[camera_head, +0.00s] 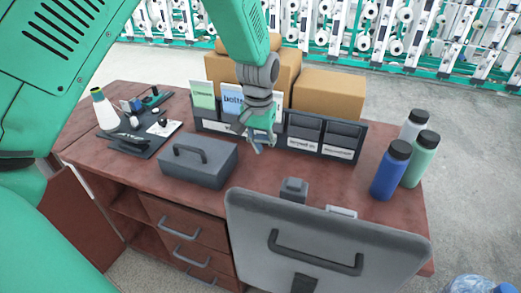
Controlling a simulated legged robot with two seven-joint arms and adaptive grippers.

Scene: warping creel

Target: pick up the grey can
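A pale grey bottle-shaped container (411,131) with a black cap stands upright at the desk's right end. It is the nearest match to the grey can; no plain can is clear to me. A blue bottle (388,178) and a green bottle (419,163) stand in front of it and partly hide it. My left gripper (256,140) hangs over the middle of the desk, in front of the dark organizer and well left of the bottles. Its fingers look spread, with nothing between them. My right gripper is out of view.
A dark organizer (270,143) with cards and cardboard boxes (328,94) behind it lines the desk's back. A grey handled case (205,172) sits left of centre. A large grey handled panel (325,235) stands at the front.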

